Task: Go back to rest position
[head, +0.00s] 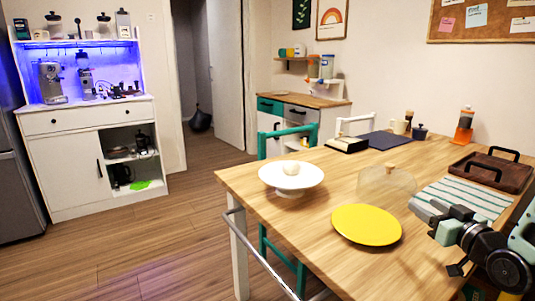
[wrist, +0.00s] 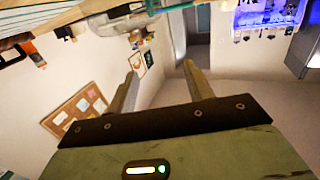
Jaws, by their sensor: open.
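My gripper (wrist: 160,69) is open in the wrist view, with its two fingers apart and nothing between them. The wrist view is upside down and shows the room beyond the fingers. In the head view, my arm is folded at the lower right, and my gripper (head: 424,208) shows over the right part of the wooden table (head: 305,236), near a striped cloth (head: 470,197). The gap between its fingers is too small to make out there.
On the table are a yellow plate (head: 366,225), a white stand (head: 291,176) holding a pale round item, a clear dome (head: 388,185) and a brown tray (head: 492,172). The espresso cabinet (head: 75,122) stands at the far left. The floor (head: 150,235) before it is clear.

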